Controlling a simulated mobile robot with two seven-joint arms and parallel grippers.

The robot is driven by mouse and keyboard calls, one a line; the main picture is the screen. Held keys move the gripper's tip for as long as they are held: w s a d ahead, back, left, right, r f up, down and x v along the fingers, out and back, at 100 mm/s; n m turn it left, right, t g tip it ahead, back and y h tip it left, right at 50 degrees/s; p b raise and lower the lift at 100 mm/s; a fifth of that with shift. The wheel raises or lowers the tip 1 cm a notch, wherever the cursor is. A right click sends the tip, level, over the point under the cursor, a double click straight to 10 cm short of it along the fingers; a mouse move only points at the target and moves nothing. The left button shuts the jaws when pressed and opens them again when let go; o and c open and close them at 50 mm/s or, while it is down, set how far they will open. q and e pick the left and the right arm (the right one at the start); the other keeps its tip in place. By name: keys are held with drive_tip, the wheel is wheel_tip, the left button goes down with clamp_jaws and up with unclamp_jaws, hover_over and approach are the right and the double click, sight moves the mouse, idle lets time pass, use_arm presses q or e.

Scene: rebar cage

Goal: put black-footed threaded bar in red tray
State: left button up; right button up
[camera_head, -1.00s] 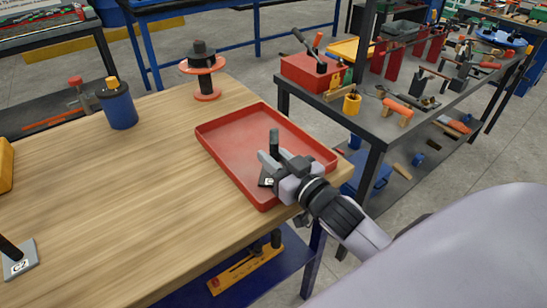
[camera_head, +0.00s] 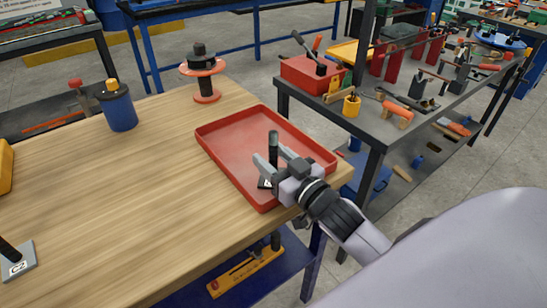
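The black-footed threaded bar (camera_head: 273,147) stands roughly upright in the near right part of the red tray (camera_head: 222,174). Its black foot shows partly below the fingers and looks down on the tray floor; the rest is hidden by my gripper. My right gripper (camera_head: 271,158) reaches in from the lower right over the tray's near rim. Its two fingers are spread on either side of the bar, with a gap showing. My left gripper is out of view.
A grey-footed bar marked C2 (camera_head: 17,262) stands at the table's lower left. A blue canister (camera_head: 118,108) and a red-flanged spool (camera_head: 203,72) stand behind. A cluttered dark bench (camera_head: 350,115) is to the right. The middle of the wooden table is clear.

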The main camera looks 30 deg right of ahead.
drive_tip(key=shift+s+a+f, duration=0.1)
drive_tip(key=shift+f, duration=0.8)
drive_tip(key=shift+r, duration=0.25)
drive_tip(key=shift+r+p, duration=0.45)
drive_tip(key=s+d+b, duration=0.1)
drive_tip(key=s, duration=1)
drive_tip(key=shift+s+d+r, duration=0.15)
drive_tip(key=shift+s+r, duration=0.05)
drive_tip(key=shift+s, duration=0.15)
drive_tip(key=shift+s, duration=0.1)
